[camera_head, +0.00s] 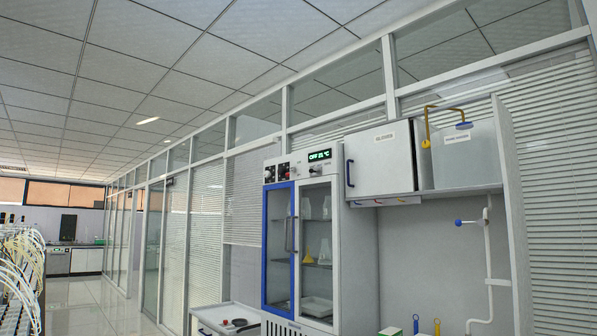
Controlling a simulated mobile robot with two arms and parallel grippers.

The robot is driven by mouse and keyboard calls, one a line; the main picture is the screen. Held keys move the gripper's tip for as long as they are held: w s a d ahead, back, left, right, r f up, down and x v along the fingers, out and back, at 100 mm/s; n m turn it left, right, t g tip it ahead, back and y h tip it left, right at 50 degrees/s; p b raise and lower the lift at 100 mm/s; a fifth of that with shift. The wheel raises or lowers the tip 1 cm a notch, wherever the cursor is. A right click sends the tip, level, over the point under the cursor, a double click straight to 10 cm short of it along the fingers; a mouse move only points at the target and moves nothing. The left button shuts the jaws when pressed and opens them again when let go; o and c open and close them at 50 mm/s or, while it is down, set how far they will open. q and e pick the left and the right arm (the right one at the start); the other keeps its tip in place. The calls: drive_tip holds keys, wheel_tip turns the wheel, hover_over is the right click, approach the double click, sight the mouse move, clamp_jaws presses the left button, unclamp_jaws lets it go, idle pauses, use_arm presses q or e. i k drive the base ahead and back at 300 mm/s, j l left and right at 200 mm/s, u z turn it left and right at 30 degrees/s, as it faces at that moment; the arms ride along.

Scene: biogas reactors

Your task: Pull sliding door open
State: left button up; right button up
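A tall white cabinet (342,260) with a display reading OFF and a °C value stands right of centre. Its front has a blue-framed glass door (266,249) on the left and a pale-framed glass door (332,252) on the right. Dark vertical handles (289,235) sit close together where the two doors meet. Both doors look shut. Flasks and a yellow item (309,257) show on shelves behind the right glass. I cannot tell for certain which door slides. Neither of my grippers is in view.
A low white unit (226,317) stands left of the cabinet. White tubing (20,265) fills the left edge. The floor (100,305) between is clear.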

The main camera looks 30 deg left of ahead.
sight(379, 159)
drive_tip(key=i+j+u, duration=0.3)
drive_tip(key=i+u, duration=0.65)
drive_tip(key=i, duration=0.15)
